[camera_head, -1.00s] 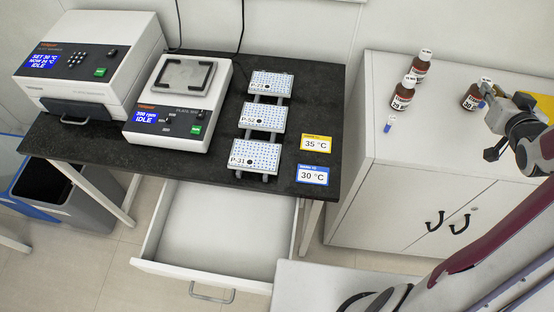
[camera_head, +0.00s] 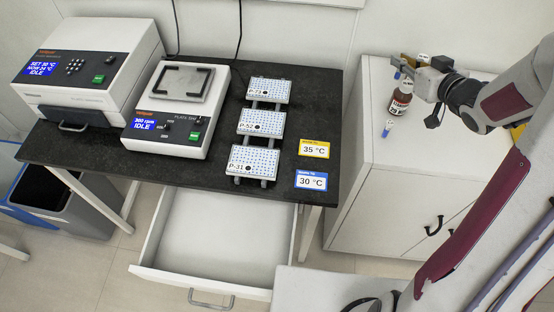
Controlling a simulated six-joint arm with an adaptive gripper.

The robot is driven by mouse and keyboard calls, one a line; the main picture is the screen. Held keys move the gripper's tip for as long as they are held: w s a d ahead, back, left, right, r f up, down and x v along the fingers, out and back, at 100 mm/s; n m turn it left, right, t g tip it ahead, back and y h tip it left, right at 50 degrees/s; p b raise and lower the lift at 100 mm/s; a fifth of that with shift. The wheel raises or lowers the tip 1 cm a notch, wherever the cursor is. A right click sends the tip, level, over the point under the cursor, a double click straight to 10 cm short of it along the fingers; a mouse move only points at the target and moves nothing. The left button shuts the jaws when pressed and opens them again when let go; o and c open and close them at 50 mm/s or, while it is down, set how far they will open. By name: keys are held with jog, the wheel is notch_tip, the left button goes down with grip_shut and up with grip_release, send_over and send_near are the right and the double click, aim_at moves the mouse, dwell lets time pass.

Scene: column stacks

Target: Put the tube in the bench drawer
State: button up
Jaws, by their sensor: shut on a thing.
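A small tube with a blue part (camera_head: 388,127) is on the white cabinet top, in front of a brown bottle. My gripper (camera_head: 404,70) is above the cabinet top at the back, by the upper end of that bottle. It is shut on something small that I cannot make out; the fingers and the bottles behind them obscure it. The bench drawer (camera_head: 205,282) is pulled open below the black bench, and the visible part of its inside is empty. My gripper is far to the right of the drawer and higher than it.
The brown bottle (camera_head: 400,100) stands upright; another bottle's white cap (camera_head: 423,57) shows behind my gripper. A yellow thing (camera_head: 517,131) is partly behind my arm. The bench (camera_head: 100,150) carries two machines, several plates on a rack and two temperature cards. A bin stands at left.

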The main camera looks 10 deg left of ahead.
jog(key=s+a+f+n+g+y, duration=0.2)
jog(key=s+a+f+n, duration=0.15)
jog(key=a, duration=0.85)
jog(key=s+a+f+n+g+y, duration=0.25)
jog(key=s+a, duration=0.25)
jog(key=a, duration=0.6)
jog(key=s+a+f+n+g+y, duration=0.2)
jog(key=s+a+n+g+y, duration=0.15)
jog(key=a, duration=0.85)
jog(key=s+a+f+n+g, duration=0.1)
jog(key=s+a+f+g, duration=0.1)
jog(key=s, duration=0.8)
jog(key=s+a+f+n+g, duration=0.2)
jog(key=s+a+f, duration=0.3)
jog(key=s, duration=0.5)
jog(key=s+a+f+n+g, duration=0.1)
jog(key=s+a+f, duration=0.3)
jog(key=s, duration=0.6)
jog(key=shift+s+f+n+g, duration=0.2)
jog(key=shift+n+g, duration=0.2)
jog(key=shift+n, duration=0.25)
jog(key=shift+f, duration=0.1)
jog(key=shift+a+f, duration=0.1)
jog(key=shift+f, duration=2.7)
jog(key=shift+f, duration=0.1)
